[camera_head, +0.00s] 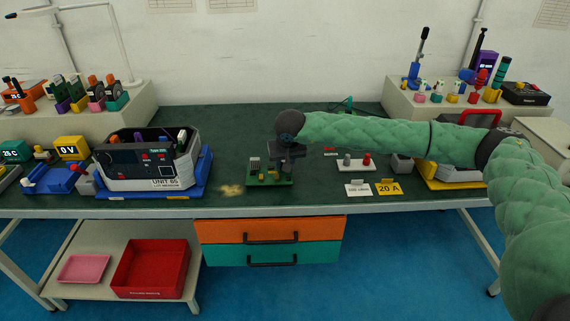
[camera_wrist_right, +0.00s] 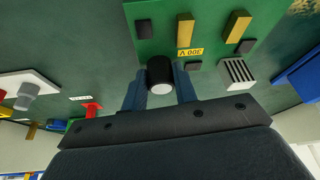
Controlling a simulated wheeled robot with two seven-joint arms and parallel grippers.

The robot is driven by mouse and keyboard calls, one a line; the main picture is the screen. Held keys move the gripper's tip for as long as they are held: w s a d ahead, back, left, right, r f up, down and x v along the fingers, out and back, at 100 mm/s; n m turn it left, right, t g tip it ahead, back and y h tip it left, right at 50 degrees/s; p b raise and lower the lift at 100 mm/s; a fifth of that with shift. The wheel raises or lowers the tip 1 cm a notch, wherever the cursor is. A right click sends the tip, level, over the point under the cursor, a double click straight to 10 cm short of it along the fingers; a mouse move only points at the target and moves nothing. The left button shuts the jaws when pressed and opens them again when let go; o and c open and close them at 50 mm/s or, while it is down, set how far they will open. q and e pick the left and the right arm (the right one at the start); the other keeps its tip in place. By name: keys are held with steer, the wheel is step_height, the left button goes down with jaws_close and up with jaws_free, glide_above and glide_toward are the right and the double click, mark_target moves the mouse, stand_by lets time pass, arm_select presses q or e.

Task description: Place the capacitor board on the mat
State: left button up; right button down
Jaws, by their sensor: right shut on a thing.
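The capacitor board (camera_head: 258,180) is a small green board with upright parts, at the middle front of the dark green bench top. It also shows in the right wrist view (camera_wrist_right: 215,55), with a "300 V" label and gold and black parts. My right gripper (camera_head: 282,168) points down over the board. In the wrist view its blue fingers (camera_wrist_right: 160,88) are shut on a black cylinder with a pale end on the board. I cannot tell whether the board touches the bench. I cannot pick out a separate mat from the green bench surface (camera_head: 225,135). My left gripper is not in view.
A blue-based "UNIT 65" case (camera_head: 150,170) stands left of the board, with a yellowish patch (camera_head: 231,190) between. A white card (camera_head: 358,190), a yellow "20 A" card (camera_head: 389,189) and a red-knobbed part (camera_head: 366,160) lie to the right.

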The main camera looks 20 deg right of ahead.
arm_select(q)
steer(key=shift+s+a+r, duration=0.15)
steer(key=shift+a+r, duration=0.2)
arm_select(e)
steer(key=shift+f, duration=0.6)
steer(key=shift+f, duration=0.15)
steer(key=c, duration=1.1)
jaws_free()
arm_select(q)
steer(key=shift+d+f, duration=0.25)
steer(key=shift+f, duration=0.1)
